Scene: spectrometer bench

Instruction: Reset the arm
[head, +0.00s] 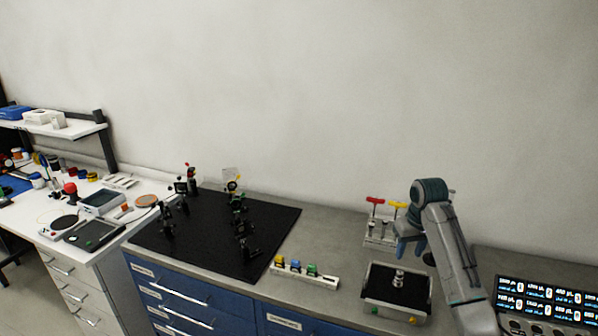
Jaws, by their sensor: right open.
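My right arm rises from the lower right and bends at a teal joint. My right gripper (411,250) hangs from it, pointing down, open and with nothing seen between its fingers. It is in front of a small rack (376,241) that holds a red-handled tool (375,201) and a yellow-handled tool (398,204). The gripper and arm hide part of this rack. A black-topped tray (380,283) with a small metal piece (398,278) on it lies below the gripper in the picture. My left gripper is not in view.
A black optical breadboard (200,259) with several mounts lies on the grey bench. A white strip (322,280) with coloured parts is right of it. A display panel (545,304) stands at the right edge. A cluttered white bench (119,227) is at left.

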